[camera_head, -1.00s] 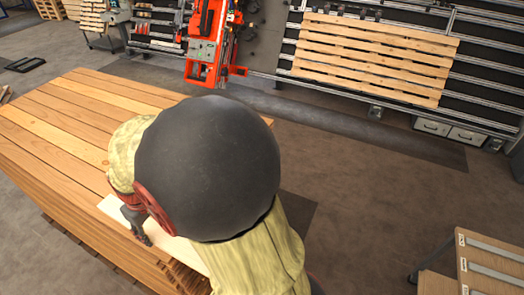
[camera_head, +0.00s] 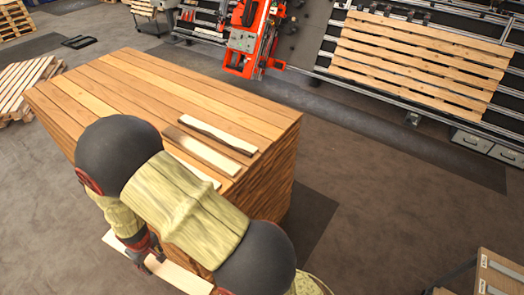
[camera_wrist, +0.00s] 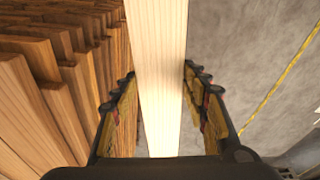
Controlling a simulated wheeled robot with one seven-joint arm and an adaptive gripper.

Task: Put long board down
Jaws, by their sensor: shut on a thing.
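A pale long board (camera_head: 182,277) is in my gripper (camera_head: 150,258), at the near left side of the big board stack (camera_head: 130,75) in the head view. In the wrist view the board (camera_wrist: 158,60) runs straight between the two fingers of my gripper (camera_wrist: 160,110), which is shut on it. The stack's layered board ends (camera_wrist: 60,75) are to the left of the board there, and grey floor is to the right. The board's far end is cut off in the wrist view. My arm hides part of the stack in the head view.
Several short loose boards (camera_head: 202,155) lie on the stack's top. Another pallet (camera_head: 28,85) lies on the floor at left. Open floor (camera_head: 370,170) lies right of the stack.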

